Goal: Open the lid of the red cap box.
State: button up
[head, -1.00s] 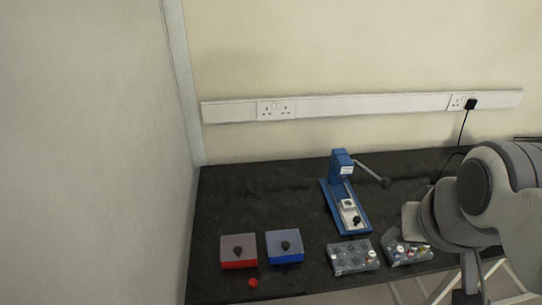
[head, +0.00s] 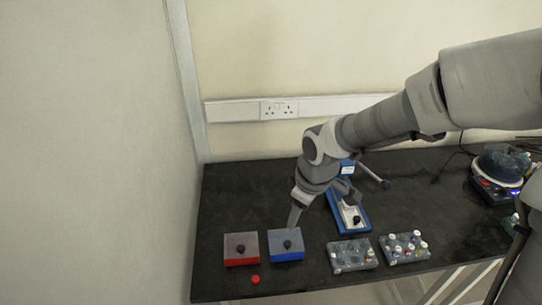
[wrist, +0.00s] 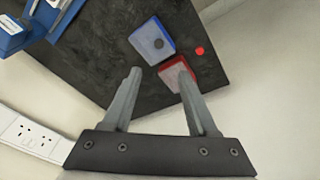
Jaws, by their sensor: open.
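The red cap box (head: 241,249) stands at the front left of the black table, with a grey lid and a dark knob on top; the lid is on. It also shows in the wrist view (wrist: 174,74), partly hidden behind my right-hand finger. My gripper (head: 294,222) is above the table, just behind and over the blue box in the head view, to the right of the red box. In the wrist view my gripper (wrist: 160,85) has its two fingers wide apart with nothing between them.
A blue box (head: 286,246) with a dark knob stands right of the red one. A red cap (head: 255,280) lies in front. A blue press (head: 350,215) and two vial racks (head: 352,256) (head: 404,247) stand to the right. The table's left part is clear.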

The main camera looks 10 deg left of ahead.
jog(key=s+a+n+g+y, duration=0.1)
jog(key=a+n+y, duration=0.15)
jog(key=a, duration=0.35)
jog(key=n+b, duration=0.1)
jog(key=b, duration=0.4)
send_near(241, 248)
jog(key=shift+y, duration=0.25)
jog(key=x, duration=0.8)
jog(key=shift+w+d+f, duration=0.1)
grip_shut()
dwell(0.5)
